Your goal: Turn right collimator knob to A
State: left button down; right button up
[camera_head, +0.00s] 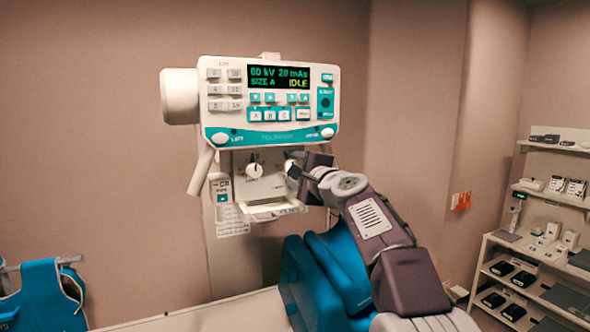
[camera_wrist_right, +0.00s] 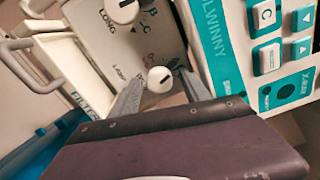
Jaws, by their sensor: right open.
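My left gripper is out of view.
The control panel (camera_head: 268,102) above the knobs reads 60 kV, 20 mAs, SIZE A, IDLE. A handle (camera_head: 200,172) juts out at left. A tray-like frame (camera_head: 262,211) sits below. Stocked shelves (camera_head: 545,240) stand far right, and a teal apron (camera_head: 45,295) hangs at left.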

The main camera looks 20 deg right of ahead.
jog(key=s+b, duration=0.3)
jog(key=s, duration=0.6)
jog(key=shift+w+d, duration=0.15)
